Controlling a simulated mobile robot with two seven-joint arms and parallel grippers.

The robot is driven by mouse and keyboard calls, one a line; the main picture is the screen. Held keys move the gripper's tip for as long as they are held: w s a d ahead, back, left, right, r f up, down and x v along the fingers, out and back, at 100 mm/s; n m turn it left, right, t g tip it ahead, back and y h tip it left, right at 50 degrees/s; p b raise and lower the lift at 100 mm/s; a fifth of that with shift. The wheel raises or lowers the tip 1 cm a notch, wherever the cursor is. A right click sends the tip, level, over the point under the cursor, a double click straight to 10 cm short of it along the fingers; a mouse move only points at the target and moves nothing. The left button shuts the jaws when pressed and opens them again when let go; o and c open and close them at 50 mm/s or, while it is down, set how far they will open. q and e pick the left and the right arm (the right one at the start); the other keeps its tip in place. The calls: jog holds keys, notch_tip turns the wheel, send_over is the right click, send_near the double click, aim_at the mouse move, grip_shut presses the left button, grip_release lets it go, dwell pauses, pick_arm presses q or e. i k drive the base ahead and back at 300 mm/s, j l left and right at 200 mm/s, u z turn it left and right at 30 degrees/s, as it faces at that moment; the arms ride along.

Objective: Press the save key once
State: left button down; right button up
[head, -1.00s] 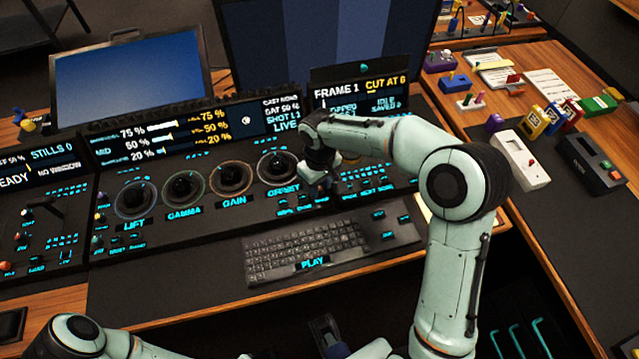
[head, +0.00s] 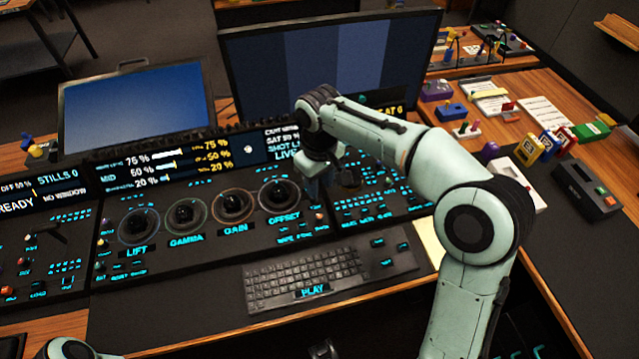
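The dark control panel (head: 160,215) spans the desk, with a row of ringed trackballs labelled LIFT, GAMMA, GAIN and OFFSET. Small keys with cyan labels (head: 365,208) lie to the right of the OFFSET trackball (head: 280,195). Their labels are too small to read, so I cannot tell which is the save key. My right gripper (head: 325,188) hangs pointing down over the panel, just right of the OFFSET trackball. Its fingers are dark and small, and I cannot tell their opening or any contact. My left gripper is not in view; only part of that arm shows at the lower left.
A keyboard (head: 290,280) with a PLAY key lies in front of the panel. A blue screen (head: 135,105) and a large monitor (head: 320,60) stand behind. My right forearm hides most of the right readout. Small coloured devices (head: 545,145) crowd the right-hand desk.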

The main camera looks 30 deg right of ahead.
aim_at(387, 262)
jog(key=k, duration=1)
